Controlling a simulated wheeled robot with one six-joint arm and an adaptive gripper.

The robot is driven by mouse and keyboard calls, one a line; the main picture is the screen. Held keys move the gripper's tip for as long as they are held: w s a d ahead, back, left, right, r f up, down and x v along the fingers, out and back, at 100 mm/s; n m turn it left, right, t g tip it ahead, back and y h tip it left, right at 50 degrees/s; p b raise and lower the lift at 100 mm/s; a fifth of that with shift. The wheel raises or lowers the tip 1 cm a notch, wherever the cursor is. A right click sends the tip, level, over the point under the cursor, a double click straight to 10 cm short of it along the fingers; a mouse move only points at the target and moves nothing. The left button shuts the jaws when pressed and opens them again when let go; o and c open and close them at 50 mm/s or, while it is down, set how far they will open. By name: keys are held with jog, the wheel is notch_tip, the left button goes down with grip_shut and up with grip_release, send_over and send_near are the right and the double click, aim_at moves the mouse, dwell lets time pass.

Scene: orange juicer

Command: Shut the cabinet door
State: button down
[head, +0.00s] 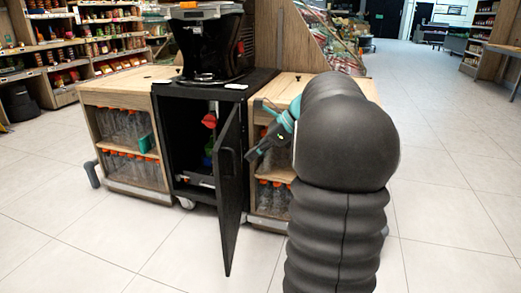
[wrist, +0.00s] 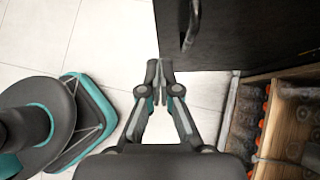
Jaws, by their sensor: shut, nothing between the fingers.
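The black cabinet door (head: 229,190) stands open, swung out toward me from the right side of the black cabinet (head: 176,160). The cabinet's dark inside shows to the left of the door. My gripper (head: 250,156) is just right of the door, on its outer side, with closed, empty fingers. In the wrist view the closed fingertips (wrist: 159,70) are beside the lower left of the dark door panel (wrist: 250,30), near its handle (wrist: 190,25). I cannot tell whether they touch the door.
A black juicer (head: 208,45) stands on top of the cabinet. Wooden shelf units with bottles stand on its left (head: 125,125) and right (head: 275,195). A red item (head: 209,119) shows inside the cabinet. The tiled floor (head: 130,240) in front is clear.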

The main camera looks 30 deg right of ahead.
aim_at(220, 170)
jog(key=w+a+f, duration=0.2)
jog(key=a, duration=0.1)
jog(key=w+a+f+b, duration=0.1)
jog(key=shift+w+a+f, duration=0.1)
jog(key=shift+w+a, duration=0.15)
jog(key=shift+a, duration=0.05)
jog(key=shift+w+a, duration=0.4)
jog(key=shift+a, duration=0.1)
